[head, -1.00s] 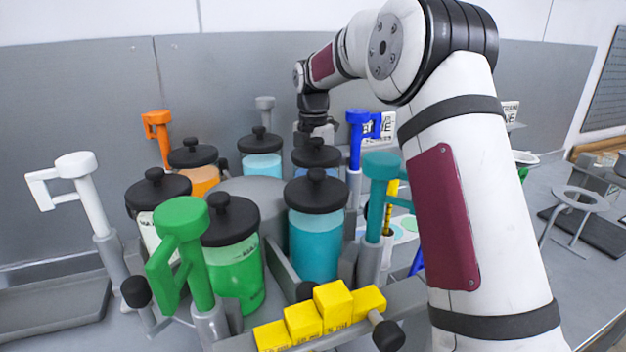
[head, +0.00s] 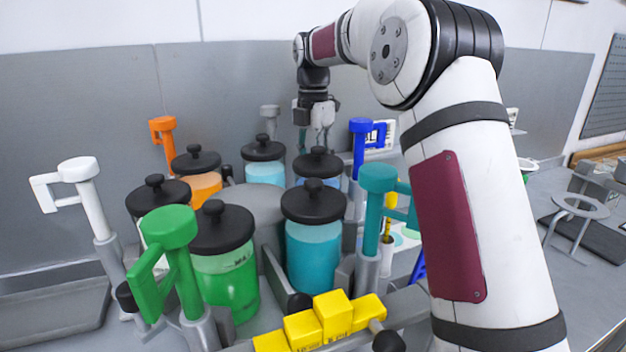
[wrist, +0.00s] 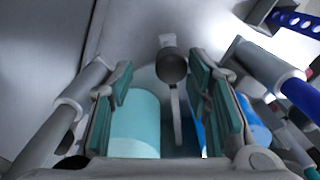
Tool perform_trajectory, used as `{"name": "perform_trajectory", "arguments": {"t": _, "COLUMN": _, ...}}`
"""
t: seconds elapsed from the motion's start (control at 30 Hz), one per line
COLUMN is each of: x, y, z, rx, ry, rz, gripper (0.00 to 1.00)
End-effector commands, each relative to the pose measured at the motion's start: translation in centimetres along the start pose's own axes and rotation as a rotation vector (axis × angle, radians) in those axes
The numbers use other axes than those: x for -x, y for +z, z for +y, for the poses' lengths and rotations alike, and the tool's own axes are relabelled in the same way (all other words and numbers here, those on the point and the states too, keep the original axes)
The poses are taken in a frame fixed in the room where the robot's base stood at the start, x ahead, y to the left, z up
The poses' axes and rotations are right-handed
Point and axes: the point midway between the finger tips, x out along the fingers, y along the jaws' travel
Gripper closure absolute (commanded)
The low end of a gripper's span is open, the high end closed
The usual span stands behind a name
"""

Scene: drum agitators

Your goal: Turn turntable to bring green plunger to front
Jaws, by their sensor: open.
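The green plunger (head: 172,228) stands upright at the front left in the head view, in a grey holder. Right behind it is a black-lidded jar of green liquid (head: 228,283). The grey turntable (head: 258,203) is at the centre, ringed by black-lidded jars, and is partly hidden by them. My gripper (head: 316,140) hangs at the back of the ring, behind the blue jar's lid (head: 318,163). In the wrist view my gripper (wrist: 160,70) is open, its teal-padded fingers apart. A grey post with a dark round end (wrist: 172,68) shows between them; contact cannot be told.
Orange (head: 163,128), white (head: 78,172), grey (head: 270,112), blue (head: 360,128) and teal (head: 378,180) plungers stand around the ring. Yellow stepped blocks (head: 325,320) are at the front. Jars and plungers crowd my gripper. A tray (head: 55,308) lies at left.

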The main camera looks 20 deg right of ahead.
Motion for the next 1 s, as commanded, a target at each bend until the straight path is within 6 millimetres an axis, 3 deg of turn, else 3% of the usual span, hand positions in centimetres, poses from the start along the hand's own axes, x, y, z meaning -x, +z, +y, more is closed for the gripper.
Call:
{"name": "perform_trajectory", "arguments": {"t": 0.1, "x": 2.3, "y": 0.1, "z": 0.1, "rx": 0.000, "ry": 0.002, "rz": -0.002, "gripper": 0.55}}
{"name": "perform_trajectory", "arguments": {"t": 0.3, "x": 4.6, "y": 0.1, "z": 0.0, "rx": 0.000, "ry": -0.001, "rz": -0.001, "gripper": 0.55}}
{"name": "perform_trajectory", "arguments": {"t": 0.67, "x": 5.2, "y": 0.1, "z": -0.1, "rx": -0.001, "ry": -0.003, "rz": 0.000, "gripper": 0.55}}
{"name": "perform_trajectory", "arguments": {"t": 0.7, "x": 5.2, "y": 0.1, "z": -0.1, "rx": -0.001, "ry": -0.003, "rz": 0.000, "gripper": 0.58}}
{"name": "perform_trajectory", "arguments": {"t": 0.9, "x": 6.2, "y": 1.4, "z": -0.7, "rx": -0.110, "ry": 0.050, "rz": -0.013, "gripper": 1.00}}
{"name": "perform_trajectory", "arguments": {"t": 1.0, "x": 7.8, "y": 3.4, "z": -1.6, "rx": -0.287, "ry": 0.136, "rz": -0.028, "gripper": 1.00}}
